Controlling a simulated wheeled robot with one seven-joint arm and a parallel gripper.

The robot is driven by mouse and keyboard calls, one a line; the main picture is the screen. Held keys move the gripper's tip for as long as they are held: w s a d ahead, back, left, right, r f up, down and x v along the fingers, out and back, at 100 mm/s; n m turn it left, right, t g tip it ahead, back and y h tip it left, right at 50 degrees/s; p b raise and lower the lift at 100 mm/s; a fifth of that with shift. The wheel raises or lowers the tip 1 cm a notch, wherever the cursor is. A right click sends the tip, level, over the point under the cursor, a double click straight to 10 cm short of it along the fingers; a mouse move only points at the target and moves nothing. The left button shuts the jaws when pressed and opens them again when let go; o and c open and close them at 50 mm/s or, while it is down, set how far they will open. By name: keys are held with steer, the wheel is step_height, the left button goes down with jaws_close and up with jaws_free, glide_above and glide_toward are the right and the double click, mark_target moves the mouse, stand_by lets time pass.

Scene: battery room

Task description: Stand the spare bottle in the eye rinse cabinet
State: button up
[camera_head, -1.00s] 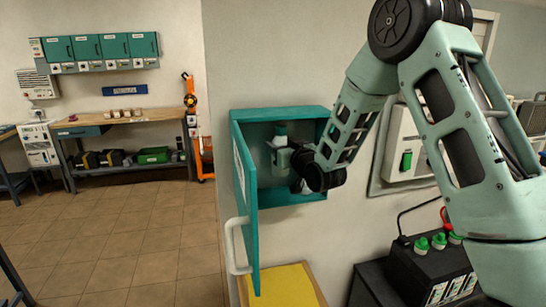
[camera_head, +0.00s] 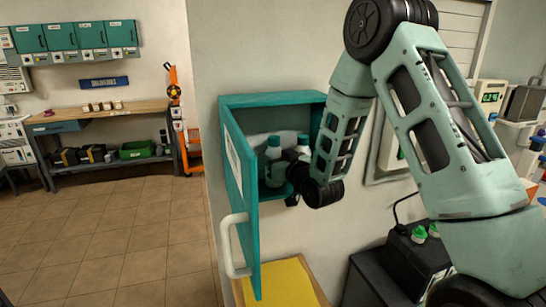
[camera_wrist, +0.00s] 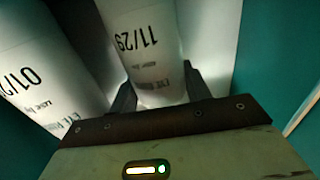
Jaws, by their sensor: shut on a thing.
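The teal eye rinse cabinet (camera_head: 232,102) hangs on the wall with its door (camera_head: 242,190) swung open toward me. My gripper (camera_head: 275,176) reaches inside it and is shut on a white bottle with a teal cap (camera_head: 273,150). In the wrist view the held bottle (camera_wrist: 150,45), marked 11/29, lies between the two fingers (camera_wrist: 160,94). A second, similar bottle (camera_head: 303,144) stands to its right in the cabinet; in the wrist view this bottle (camera_wrist: 38,70) is at the left. The held bottle's base is hidden, so contact with the cabinet floor cannot be told.
The open door and its pale handle (camera_head: 230,245) stand left of my arm. Below are a yellow-topped surface (camera_head: 280,285) and a dark box with green caps (camera_head: 415,255). A grey-framed wall panel (camera_head: 385,160) is to the right. A workbench (camera_head: 100,112) stands far left.

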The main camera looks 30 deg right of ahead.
steer(key=shift+f, duration=0.15)
steer(key=o, duration=0.9)
steer(key=shift+c, duration=0.2)
steer(key=shift+r, duration=0.3)
steer(key=shift+s+d+f+p, duration=0.1)
steer(key=shift+s+d+p, duration=0.05)
steer(key=shift+s+p, duration=2.7)
steer(key=shift+s+d+p, duration=0.1)
steer(key=shift+s+p, duration=2.45)
steer(key=shift+s, duration=0.6)
